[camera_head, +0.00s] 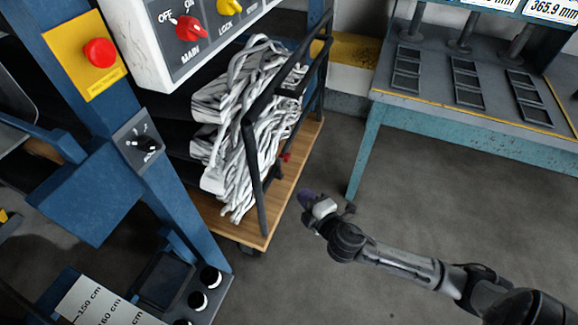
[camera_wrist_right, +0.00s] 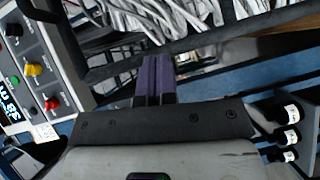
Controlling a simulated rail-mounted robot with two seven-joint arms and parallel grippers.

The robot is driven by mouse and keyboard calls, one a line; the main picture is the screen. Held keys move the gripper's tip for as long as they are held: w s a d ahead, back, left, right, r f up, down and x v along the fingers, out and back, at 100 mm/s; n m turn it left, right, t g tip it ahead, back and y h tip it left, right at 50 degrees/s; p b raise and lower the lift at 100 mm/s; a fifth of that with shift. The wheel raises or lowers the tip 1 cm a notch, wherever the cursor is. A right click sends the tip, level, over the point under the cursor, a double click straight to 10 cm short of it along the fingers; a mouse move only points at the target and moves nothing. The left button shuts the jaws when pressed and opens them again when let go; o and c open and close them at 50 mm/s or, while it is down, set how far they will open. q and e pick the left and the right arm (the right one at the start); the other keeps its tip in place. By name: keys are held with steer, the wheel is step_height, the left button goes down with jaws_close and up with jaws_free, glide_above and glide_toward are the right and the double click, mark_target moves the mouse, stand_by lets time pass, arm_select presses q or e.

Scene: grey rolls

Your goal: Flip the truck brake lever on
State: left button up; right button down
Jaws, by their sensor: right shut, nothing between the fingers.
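The truck has a wooden deck (camera_head: 262,226), a dark tubular handle frame (camera_head: 252,160) and a load of grey-white rolls (camera_head: 240,125). A small red part (camera_head: 286,157) shows low by the handle frame; it may be the brake lever, but it is too small to tell its position. My right gripper (camera_head: 305,197) is to the right of the deck, apart from the red part. In the right wrist view its purple fingers (camera_wrist_right: 153,80) are together and empty, pointing toward the dark frame and the rolls (camera_wrist_right: 150,15). My left gripper is not in view.
A blue machine post with a red button (camera_head: 99,52) and a white control box (camera_head: 200,40) stands left of the truck. A teal-legged bench (camera_head: 400,115) stands at the upper right. The grey floor (camera_head: 300,285) between is clear.

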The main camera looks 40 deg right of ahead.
steer(key=b, duration=0.4)
glide_toward(280, 157)
steer(key=w+a, duration=0.2)
steer(key=w, duration=0.1)
steer(key=shift+w+d+f+b, duration=0.1)
steer(key=shift+w+d+b, duration=0.3)
steer(key=shift+d, duration=0.3)
steer(key=shift+w+d+f+b, duration=0.1)
steer(key=shift+w+d+b, duration=0.15)
steer(key=shift+w+d, duration=0.35)
steer(key=shift+s+d, duration=0.1)
steer(key=shift+s, duration=0.05)
